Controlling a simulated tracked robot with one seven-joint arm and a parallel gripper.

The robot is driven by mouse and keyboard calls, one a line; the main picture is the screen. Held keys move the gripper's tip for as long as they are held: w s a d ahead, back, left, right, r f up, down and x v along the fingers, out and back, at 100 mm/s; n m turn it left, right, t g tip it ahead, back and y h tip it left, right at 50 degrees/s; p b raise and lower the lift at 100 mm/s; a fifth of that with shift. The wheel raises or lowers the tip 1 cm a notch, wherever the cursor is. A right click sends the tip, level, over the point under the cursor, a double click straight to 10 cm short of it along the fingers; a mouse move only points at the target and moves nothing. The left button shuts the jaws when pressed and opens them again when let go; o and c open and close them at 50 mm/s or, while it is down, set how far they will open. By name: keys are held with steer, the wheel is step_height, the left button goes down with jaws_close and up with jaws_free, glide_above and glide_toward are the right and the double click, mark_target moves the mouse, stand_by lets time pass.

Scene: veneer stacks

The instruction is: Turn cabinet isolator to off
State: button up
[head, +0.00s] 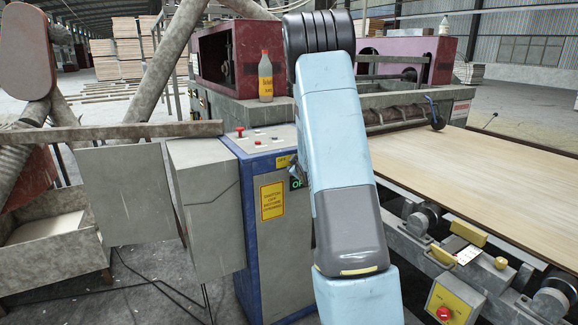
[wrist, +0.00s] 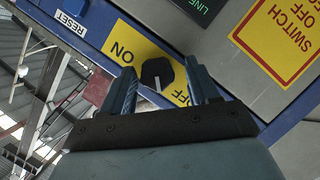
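The isolator knob (wrist: 155,72) is a black rotary knob with a white pointer mark, on a yellow plate marked ON and OFF, which appears inverted in the wrist view. The white mark points downward in that view, near the OFF lettering. My gripper (wrist: 160,68) is open, with one blue finger on each side of the knob. A gap shows between the knob and each finger; I cannot tell how deep the fingers reach.
A yellow warning sign (wrist: 277,38) is beside the knob plate. A veneer sheet (head: 480,180) lies on the conveyor at right.

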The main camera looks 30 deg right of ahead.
steer(key=shift+o, duration=0.2)
steer(key=shift+r, duration=0.1)
steer(key=v, duration=1.3)
steer(key=shift+s, duration=0.4)
steer(key=shift+a, duration=0.1)
